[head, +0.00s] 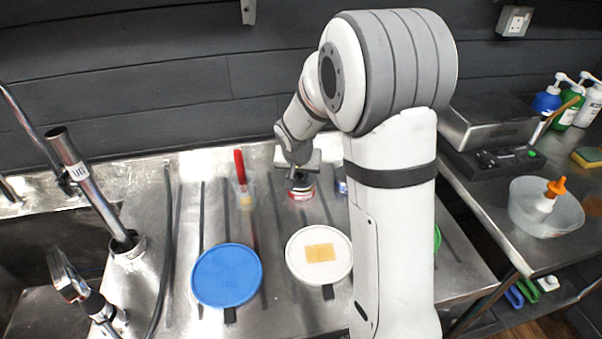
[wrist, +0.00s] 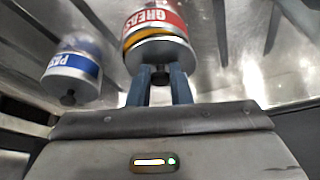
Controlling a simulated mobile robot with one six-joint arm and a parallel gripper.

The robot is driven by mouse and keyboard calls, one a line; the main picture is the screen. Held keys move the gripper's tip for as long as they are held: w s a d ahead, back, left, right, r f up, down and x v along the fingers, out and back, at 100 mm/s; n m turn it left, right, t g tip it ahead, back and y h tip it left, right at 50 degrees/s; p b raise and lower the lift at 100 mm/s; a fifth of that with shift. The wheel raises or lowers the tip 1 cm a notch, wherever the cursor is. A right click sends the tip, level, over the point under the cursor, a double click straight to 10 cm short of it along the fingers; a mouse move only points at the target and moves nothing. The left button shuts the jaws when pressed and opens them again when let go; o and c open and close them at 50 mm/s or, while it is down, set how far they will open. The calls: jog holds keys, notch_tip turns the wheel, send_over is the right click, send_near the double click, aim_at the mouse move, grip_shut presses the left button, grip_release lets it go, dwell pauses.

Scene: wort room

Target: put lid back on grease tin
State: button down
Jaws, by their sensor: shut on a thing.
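The grease tin (head: 301,194) has a red and white label and stands on the steel drainboard, directly under my gripper (head: 298,174). In the wrist view the tin (wrist: 152,17) is at the top centre, its label reading "GREASE". A silver lid (wrist: 158,48) with a small dark knob is at the tin's near end, lined up with it. My gripper's blue fingers (wrist: 161,76) are shut on that knob. The lid looks on or very close to the tin's rim; I cannot tell whether it is fully seated.
A blue-labelled tin (wrist: 75,65) with a knobbed lid stands close beside the grease tin, partly hidden by my arm in the head view. A blue round lid (head: 227,275), a white round lid (head: 302,265) and a red-handled brush (head: 240,168) are nearby. A tap stands left.

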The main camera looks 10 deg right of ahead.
jog(key=shift+s+r+b, duration=0.15)
jog(key=shift+s+b, duration=0.15)
jog(key=shift+s, duration=0.3)
dwell(0.3)
jog(key=shift+b, duration=0.95)
dwell(1.7)
jog(key=c, duration=0.8)
grip_release()
jog(key=shift+o, duration=0.2)
notch_tip(320, 180, up, 7)
jog(key=p, duration=0.4)
dwell(0.6)
